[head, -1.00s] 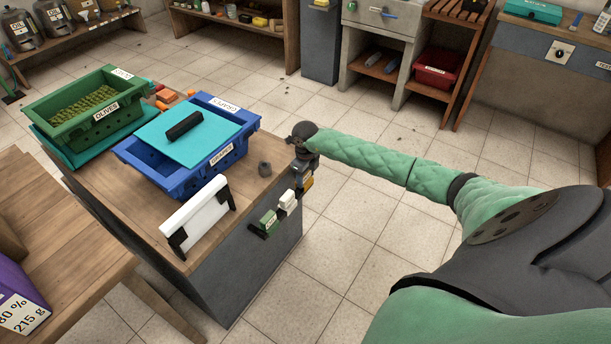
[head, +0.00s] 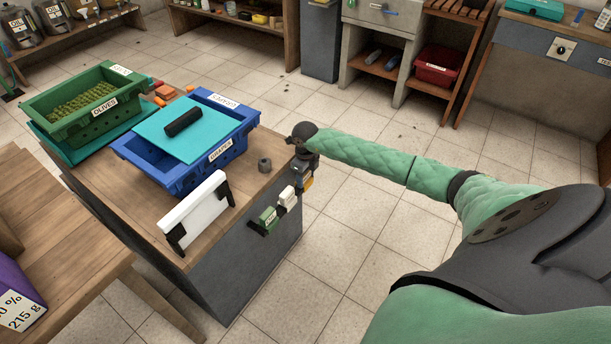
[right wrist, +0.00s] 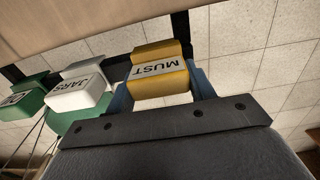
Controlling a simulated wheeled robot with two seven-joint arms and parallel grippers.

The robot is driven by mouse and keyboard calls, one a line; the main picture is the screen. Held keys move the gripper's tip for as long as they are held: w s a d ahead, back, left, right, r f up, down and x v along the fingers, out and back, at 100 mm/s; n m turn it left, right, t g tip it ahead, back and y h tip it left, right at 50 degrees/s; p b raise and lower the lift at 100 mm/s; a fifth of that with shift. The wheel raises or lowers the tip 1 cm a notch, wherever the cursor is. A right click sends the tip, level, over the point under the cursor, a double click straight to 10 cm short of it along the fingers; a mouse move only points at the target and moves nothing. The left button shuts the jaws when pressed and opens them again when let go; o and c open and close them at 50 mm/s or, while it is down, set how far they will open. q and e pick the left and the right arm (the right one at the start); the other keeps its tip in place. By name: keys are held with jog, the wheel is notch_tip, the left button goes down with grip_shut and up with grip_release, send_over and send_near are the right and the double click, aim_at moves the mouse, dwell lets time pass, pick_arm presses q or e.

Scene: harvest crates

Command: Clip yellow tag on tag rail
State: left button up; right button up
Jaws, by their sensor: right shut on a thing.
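The yellow tag (right wrist: 158,80), marked MUST, sits between the blue-grey fingers of my right gripper (right wrist: 160,92), which is shut on it. In the head view the yellow tag (head: 309,183) is a small patch below my right gripper (head: 304,174), at the cabinet's right corner. The dark tag rail (head: 256,229) runs along the cabinet's side and carries a green tag (head: 268,216) and a white tag (head: 287,196) marked JARS. The yellow tag is in line with them, at the far end. I cannot tell whether it is seated on the rail. My left gripper is not in view.
On the cabinet top stand a white board (head: 194,213) on black feet, a blue crate (head: 222,152) with a teal lid, a green olives crate (head: 75,118) and a small grey cylinder (head: 265,165). A wooden table (head: 75,245) is at left. Floor right of the cabinet is clear.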

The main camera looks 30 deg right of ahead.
jog(key=shift+f, duration=0.15)
jog(key=o, duration=1)
jog(key=shift+o, duration=0.2)
